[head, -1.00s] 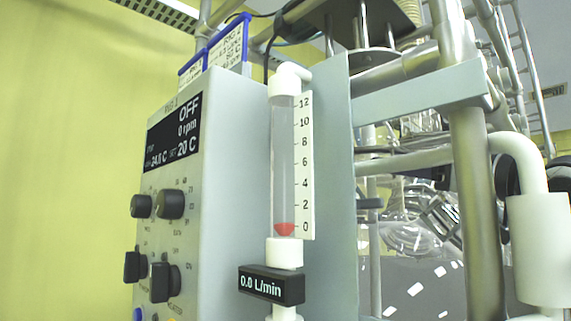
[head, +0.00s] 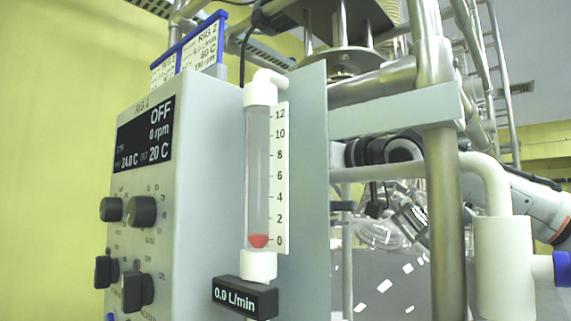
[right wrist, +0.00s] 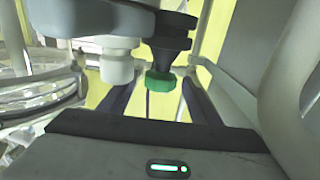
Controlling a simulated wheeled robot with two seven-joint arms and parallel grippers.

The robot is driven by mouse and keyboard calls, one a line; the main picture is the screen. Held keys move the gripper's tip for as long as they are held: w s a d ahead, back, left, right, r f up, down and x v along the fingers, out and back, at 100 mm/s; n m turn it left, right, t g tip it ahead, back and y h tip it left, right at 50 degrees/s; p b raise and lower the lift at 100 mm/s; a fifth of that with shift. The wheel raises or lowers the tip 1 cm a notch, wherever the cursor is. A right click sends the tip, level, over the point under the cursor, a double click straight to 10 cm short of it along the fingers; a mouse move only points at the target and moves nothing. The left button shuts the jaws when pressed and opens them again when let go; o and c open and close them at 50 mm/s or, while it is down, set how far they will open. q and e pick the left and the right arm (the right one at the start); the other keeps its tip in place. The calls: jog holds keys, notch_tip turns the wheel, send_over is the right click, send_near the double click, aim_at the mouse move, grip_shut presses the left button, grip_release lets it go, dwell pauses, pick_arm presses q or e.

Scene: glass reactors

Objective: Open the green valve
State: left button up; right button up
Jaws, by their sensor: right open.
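The green valve (right wrist: 160,82) shows in the right wrist view as a green knob under a black fitting (right wrist: 172,45). My right gripper (right wrist: 157,92) is open, with one dark finger on each side of the knob in the picture. I cannot tell whether either finger touches it. In the head view the valve cannot be made out. A flow meter tube (head: 258,180) has its red float near 0, and its display (head: 244,298) reads 0.0 L/min. My left gripper is in neither view.
A grey control box (head: 190,140) reads OFF and 0 rpm. Metal posts (head: 440,200) and a white pipe (head: 500,265) stand close at the right. In the right wrist view, a white fitting (right wrist: 116,65) sits beside the valve and glass (right wrist: 35,100) is at left.

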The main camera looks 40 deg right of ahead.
jog(key=shift+w, duration=0.9)
jog(key=c, duration=1.1)
jog(key=shift+o, duration=0.2)
jog(key=shift+y, duration=0.3)
jog(key=n+y, duration=0.2)
jog(key=y, duration=0.1)
jog(key=n+g+y, duration=0.1)
jog(key=n+y, duration=0.1)
jog(key=shift+w+d+f+y, duration=0.1)
jog(key=shift+d+y, duration=0.05)
jog(key=shift+y, duration=0.25)
jog(key=shift+n+g+y, duration=1.5)
jog(key=shift+n+y, duration=0.3)
jog(key=shift+y, duration=0.5)
